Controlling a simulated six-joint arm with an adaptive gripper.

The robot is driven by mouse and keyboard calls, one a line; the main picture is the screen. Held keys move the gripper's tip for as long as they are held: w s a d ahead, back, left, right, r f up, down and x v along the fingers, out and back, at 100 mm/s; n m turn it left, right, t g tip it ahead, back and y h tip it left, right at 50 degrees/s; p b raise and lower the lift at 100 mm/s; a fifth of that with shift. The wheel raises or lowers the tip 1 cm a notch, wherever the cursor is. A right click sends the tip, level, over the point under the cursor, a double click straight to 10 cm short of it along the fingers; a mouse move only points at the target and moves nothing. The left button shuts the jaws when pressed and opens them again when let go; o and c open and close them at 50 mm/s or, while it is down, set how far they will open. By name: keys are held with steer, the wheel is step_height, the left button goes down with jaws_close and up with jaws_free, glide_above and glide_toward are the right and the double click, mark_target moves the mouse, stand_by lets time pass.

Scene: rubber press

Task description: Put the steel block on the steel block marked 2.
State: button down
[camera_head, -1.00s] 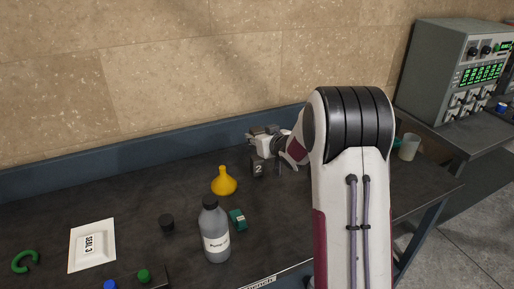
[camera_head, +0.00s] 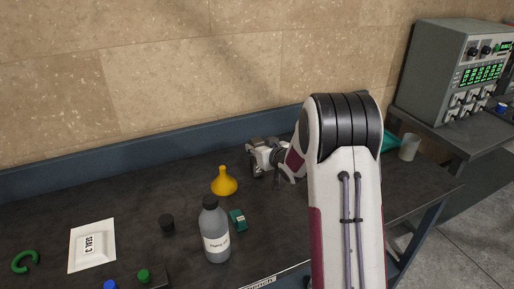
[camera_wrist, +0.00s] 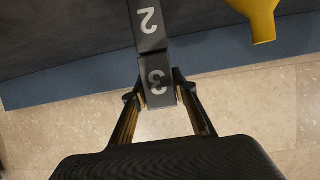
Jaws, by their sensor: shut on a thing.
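My gripper (camera_wrist: 157,86) is shut on a dark steel block marked 3 (camera_wrist: 158,98), with one finger on each side of it. The steel block marked 2 (camera_wrist: 148,28) shows in the wrist view, in line with the held block's far end. The two overlap there, and I cannot tell whether they touch. In the head view my gripper (camera_head: 262,154) is at the back of the bench, right of the yellow funnel.
The yellow funnel (camera_head: 224,183) stands close left of my gripper and also shows in the wrist view (camera_wrist: 262,20). The blue upstand (camera_head: 120,158) runs behind.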

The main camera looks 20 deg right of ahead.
stand_by(0.4)
steer(key=c, duration=1.6)
jaws_free()
steer(key=shift+f, duration=0.15)
steer(key=shift+s+r, duration=0.1)
steer(key=shift+r, duration=0.1)
steer(key=shift+v, duration=5.95)
